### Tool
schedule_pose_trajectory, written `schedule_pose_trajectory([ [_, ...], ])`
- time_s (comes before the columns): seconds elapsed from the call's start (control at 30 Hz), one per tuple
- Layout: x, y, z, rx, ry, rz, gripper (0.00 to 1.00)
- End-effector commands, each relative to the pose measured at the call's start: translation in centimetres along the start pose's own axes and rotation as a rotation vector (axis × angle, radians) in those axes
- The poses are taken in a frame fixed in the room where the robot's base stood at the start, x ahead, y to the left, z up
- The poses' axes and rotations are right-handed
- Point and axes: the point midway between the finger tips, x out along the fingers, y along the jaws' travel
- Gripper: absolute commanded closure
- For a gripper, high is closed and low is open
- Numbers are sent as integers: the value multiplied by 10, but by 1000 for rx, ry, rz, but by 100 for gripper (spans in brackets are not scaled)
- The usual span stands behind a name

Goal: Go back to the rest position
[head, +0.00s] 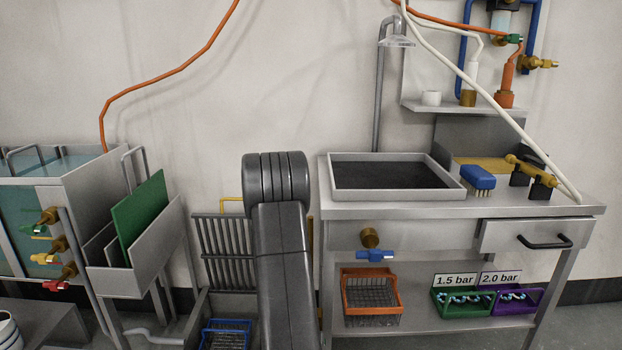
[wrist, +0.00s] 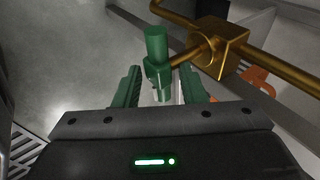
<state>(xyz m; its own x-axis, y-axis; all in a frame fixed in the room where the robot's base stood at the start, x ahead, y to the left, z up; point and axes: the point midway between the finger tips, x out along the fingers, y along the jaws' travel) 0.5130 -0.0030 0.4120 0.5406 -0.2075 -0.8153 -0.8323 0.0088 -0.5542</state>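My gripper (wrist: 160,88) shows in the wrist view with its two green fingers spread apart. A green valve handle (wrist: 156,48) stands between and just beyond the fingertips, with a gap visible on each side. The handle joins a brass valve body (wrist: 218,48) on a brass pipe. Whether a finger touches the handle is hard to tell. In the head view my dark arm rises in the middle, and my gripper is out of sight. No marker of a rest position shows.
To the left stand a tank (head: 85,185) with coloured valves and a rack (head: 165,235) holding a green plate (head: 138,215).

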Motion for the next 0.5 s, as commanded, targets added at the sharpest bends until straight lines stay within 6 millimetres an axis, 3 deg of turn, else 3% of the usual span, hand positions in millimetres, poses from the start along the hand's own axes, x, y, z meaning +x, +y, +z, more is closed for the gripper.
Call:
schedule_pose_trajectory([
  [0.5, -107, -4, 0, -2, -3, -2, 63],
])
